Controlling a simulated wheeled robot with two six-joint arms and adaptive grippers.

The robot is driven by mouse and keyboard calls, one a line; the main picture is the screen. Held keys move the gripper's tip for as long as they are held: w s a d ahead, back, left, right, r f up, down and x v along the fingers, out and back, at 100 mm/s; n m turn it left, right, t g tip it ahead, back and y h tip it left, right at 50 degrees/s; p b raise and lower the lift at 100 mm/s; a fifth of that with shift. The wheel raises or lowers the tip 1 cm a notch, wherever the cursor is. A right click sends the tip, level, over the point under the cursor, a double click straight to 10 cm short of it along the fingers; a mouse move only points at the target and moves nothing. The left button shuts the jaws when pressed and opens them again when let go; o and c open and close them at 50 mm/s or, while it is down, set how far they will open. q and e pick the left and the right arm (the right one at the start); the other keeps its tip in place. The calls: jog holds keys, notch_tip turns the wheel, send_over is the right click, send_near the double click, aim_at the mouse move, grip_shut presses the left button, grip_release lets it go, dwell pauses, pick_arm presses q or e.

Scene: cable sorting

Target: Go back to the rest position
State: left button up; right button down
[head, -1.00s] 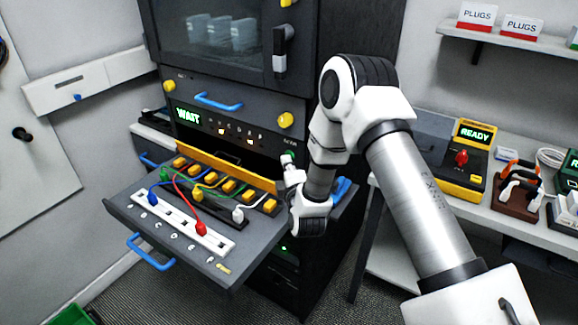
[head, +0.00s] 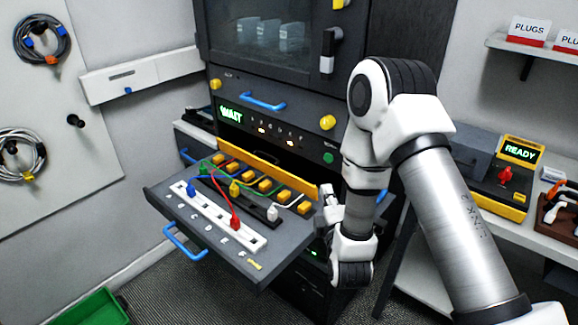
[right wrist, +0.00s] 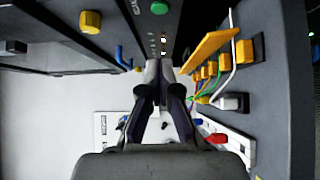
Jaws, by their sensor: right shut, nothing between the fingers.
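My right arm comes in from the right in the head view. Its gripper (head: 327,193) is shut and empty, beside the right edge of the pulled-out tray (head: 200,238), below the green button (head: 328,158). The right wrist view also shows the closed fingers (right wrist: 166,72) with nothing between them. On the tray, a white socket strip (head: 217,218) holds a blue plug (head: 191,188) and a red plug (head: 235,222). A white plug (head: 272,213) stands on a black strip near it. My left gripper is out of view.
The dark cabinet (head: 390,60) reads WAIT on its panel. A side bench on the right carries a tester (head: 520,152) reading READY. A green bin (head: 90,310) is on the floor. Coiled cables (head: 40,40) hang on the left wall.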

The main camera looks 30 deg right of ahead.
jog(key=s+a+f+m+g+y, duration=0.1)
jog(key=s+a+f+g+y, duration=0.15)
jog(key=s+f, duration=0.4)
jog(key=s+a+f+g+y, duration=0.1)
jog(key=s+a+f+g, duration=0.2)
jog(key=f, duration=0.7)
jog(key=s+a+f+m+g+y, duration=0.1)
jog(key=s+a+f+g+y, duration=0.15)
jog(key=s+f, duration=0.4)
jog(key=s+a+f+m+g, duration=0.1)
jog(key=s+f+m+g, duration=0.2)
jog(key=s+m, duration=0.3)
jog(key=s+a+f+m+g+y, duration=0.1)
jog(key=s+a+f+m+g, duration=0.1)
jog(key=s+m+g, duration=0.3)
jog(key=shift+s+f+m+g, duration=0.3)
jog(key=shift+s+f+m, duration=0.3)
jog(key=shift+s, duration=0.45)
jog(key=shift+a+f, duration=0.1)
